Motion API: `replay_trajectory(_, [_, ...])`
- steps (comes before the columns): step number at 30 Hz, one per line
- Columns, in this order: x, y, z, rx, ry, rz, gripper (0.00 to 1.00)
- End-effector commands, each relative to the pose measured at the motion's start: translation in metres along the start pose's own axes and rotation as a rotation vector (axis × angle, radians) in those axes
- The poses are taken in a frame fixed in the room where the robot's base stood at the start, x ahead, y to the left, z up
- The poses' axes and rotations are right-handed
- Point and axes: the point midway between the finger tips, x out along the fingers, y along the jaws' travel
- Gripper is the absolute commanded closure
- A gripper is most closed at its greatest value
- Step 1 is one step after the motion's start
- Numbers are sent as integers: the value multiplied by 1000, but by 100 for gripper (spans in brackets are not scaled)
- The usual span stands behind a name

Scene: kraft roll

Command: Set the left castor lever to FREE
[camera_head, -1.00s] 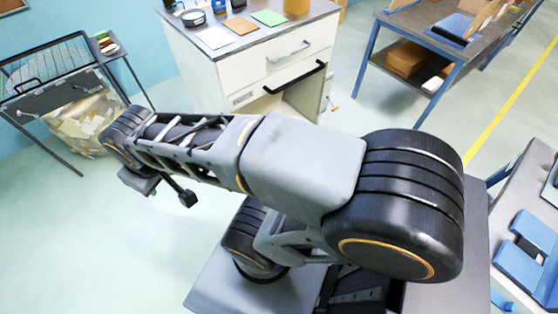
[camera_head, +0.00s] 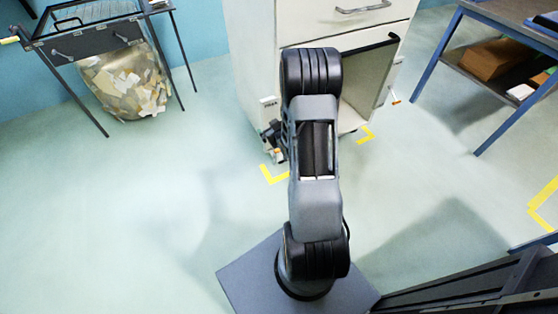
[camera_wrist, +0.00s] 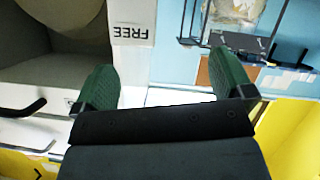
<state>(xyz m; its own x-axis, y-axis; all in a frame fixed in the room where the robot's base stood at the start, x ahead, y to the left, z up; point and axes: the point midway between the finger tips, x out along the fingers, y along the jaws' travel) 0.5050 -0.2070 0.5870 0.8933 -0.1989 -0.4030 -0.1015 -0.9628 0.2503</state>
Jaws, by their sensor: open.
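The white cabinet (camera_head: 258,55) stands ahead, partly hidden by my arm. At its lower left corner a lever with an orange tip (camera_head: 278,153) shows beside dark parts; I cannot tell its setting. In the wrist view, a white FREE label (camera_wrist: 132,32) appears upside down on the cabinet's edge. My gripper (camera_wrist: 165,85) is open, its two green fingers wide apart with nothing visible between them. The label lies just beyond the left finger in the picture. The left castor lever cannot be made out in the wrist view. My arm hides most of the gripper in the head view.
A second orange-tipped lever (camera_head: 396,101) is at the cabinet's right side. Yellow corner marks (camera_head: 276,174) lie on the floor. A wire-topped stand with a bag of scraps (camera_head: 125,82) is at left, a blue-legged table (camera_head: 455,42) at right. The left floor is clear.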

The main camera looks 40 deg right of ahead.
Motion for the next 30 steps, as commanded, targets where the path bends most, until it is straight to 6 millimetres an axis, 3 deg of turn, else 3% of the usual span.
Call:
replay_trajectory(1, [19,-5,59,16,40,10,1])
replay_trajectory(3, [28,-5,99,32,117,26,1])
replay_trajectory(7, [32,-9,159,66,237,57,1])
replay_trajectory(12, [28,-14,205,103,343,96,1])
replay_trajectory(16, [27,-15,219,116,385,113,1])
replay_trajectory(20, [36,-14,218,118,402,119,1])
replay_trajectory(30, [95,-5,194,119,403,119,1])
